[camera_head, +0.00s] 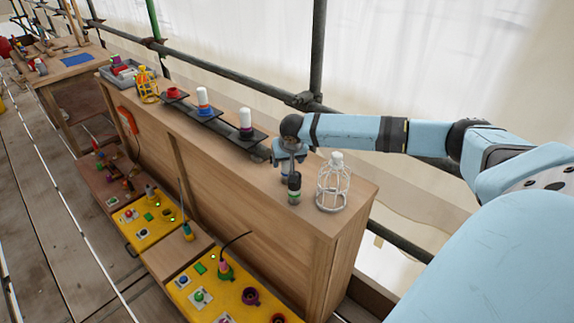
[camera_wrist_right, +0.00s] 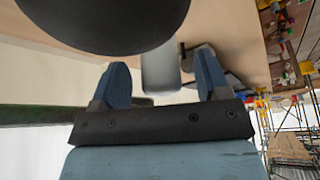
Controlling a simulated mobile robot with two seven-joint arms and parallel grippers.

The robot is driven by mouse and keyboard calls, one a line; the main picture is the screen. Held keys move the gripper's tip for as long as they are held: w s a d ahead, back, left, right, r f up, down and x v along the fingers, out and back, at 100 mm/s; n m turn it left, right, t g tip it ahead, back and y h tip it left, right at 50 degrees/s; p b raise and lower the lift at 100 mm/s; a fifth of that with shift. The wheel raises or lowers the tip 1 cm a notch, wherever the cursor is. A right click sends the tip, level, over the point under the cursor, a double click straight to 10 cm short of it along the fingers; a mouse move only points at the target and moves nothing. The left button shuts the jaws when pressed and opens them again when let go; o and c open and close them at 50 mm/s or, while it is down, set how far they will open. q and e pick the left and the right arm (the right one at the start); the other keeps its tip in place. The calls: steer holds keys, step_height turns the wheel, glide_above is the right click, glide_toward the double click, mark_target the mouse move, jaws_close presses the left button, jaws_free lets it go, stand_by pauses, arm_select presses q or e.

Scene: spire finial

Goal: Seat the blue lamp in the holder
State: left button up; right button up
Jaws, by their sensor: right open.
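The blue lamp (camera_head: 204,103), a white bulb on a blue collar, stands upright on a dark plate along the top of the wooden bench. To its left is a red ring-shaped holder (camera_head: 174,92) with nothing standing in it. My right gripper (camera_head: 289,155) is above the bench top, to the right of these and apart from the blue lamp. In the wrist view its fingers (camera_wrist_right: 162,60) are open, with a pale grey cylinder (camera_wrist_right: 160,72) beyond or between them. My left gripper is out of view.
A white wire cage (camera_head: 333,184) is at the bench's right end, a yellow cage (camera_head: 147,84) at the far left. Yellow control panels (camera_head: 148,218) lie lower in front.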

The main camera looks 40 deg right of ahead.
steer(key=shift+x, duration=0.85)
steer(key=shift+r, duration=0.1)
steer(key=c, duration=1)
steer(key=shift+c, duration=0.2)
